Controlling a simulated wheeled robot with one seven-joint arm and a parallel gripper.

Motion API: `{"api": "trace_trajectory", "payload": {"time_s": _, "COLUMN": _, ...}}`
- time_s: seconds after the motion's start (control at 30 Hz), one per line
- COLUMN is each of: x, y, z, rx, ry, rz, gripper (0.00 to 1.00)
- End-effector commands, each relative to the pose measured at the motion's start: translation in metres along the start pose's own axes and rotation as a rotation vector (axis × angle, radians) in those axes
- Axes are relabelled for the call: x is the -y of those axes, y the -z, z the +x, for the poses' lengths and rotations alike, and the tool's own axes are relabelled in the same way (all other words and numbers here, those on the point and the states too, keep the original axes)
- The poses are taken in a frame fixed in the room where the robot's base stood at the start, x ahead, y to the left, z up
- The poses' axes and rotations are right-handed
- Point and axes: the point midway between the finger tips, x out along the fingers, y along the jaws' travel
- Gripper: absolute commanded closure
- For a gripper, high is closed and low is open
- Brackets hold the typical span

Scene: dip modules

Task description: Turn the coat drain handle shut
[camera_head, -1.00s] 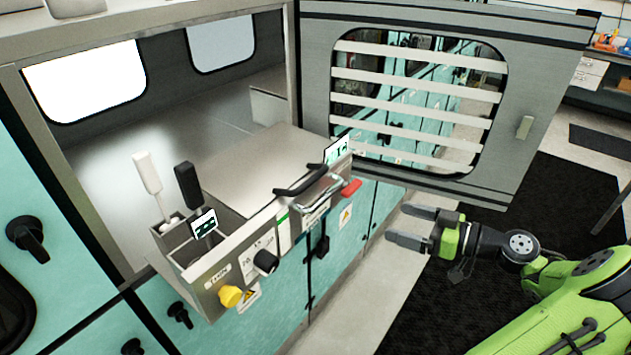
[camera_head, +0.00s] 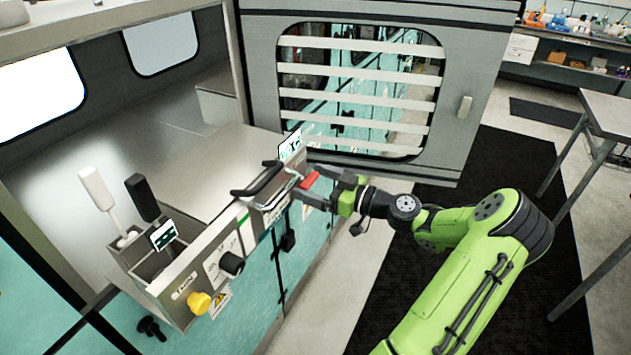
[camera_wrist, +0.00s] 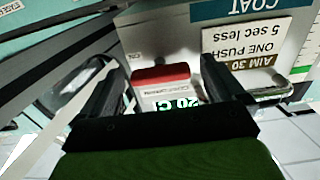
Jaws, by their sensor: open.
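The red drain handle (camera_head: 309,180) sticks out from the right end of the steel control panel in the head view. In the wrist view the red handle (camera_wrist: 160,75) lies between my two fingers, with a gap showing on each side. A "COAT" label (camera_wrist: 253,8) shows at the top right of the wrist view. My gripper (camera_head: 316,188) is open around the red handle, close to the panel's end. In the head view the fingers partly cover the handle's surroundings, and I cannot see any contact.
A black curved handle (camera_head: 259,180) and a metal bar handle lie just left of the red handle. A yellow knob (camera_head: 199,303) and a black knob (camera_head: 231,264) are on the panel front. The louvered door (camera_head: 470,150) stands open behind my arm. A table (camera_head: 608,112) is at the right.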

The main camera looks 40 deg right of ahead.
Motion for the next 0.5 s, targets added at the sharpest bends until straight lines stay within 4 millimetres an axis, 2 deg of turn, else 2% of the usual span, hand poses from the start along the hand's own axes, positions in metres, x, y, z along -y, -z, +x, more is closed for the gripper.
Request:
{"api": "trace_trajectory", "payload": {"time_s": 0.23, "x": -0.0003, "y": -0.0002, "z": 0.0011, "rx": 0.000, "ry": -0.001, "rz": 0.000, "gripper": 0.06}}
{"api": "trace_trajectory", "payload": {"time_s": 0.5, "x": -0.0002, "y": -0.0002, "z": 0.0009, "rx": 0.000, "ry": 0.000, "rz": 0.000, "gripper": 0.47}}
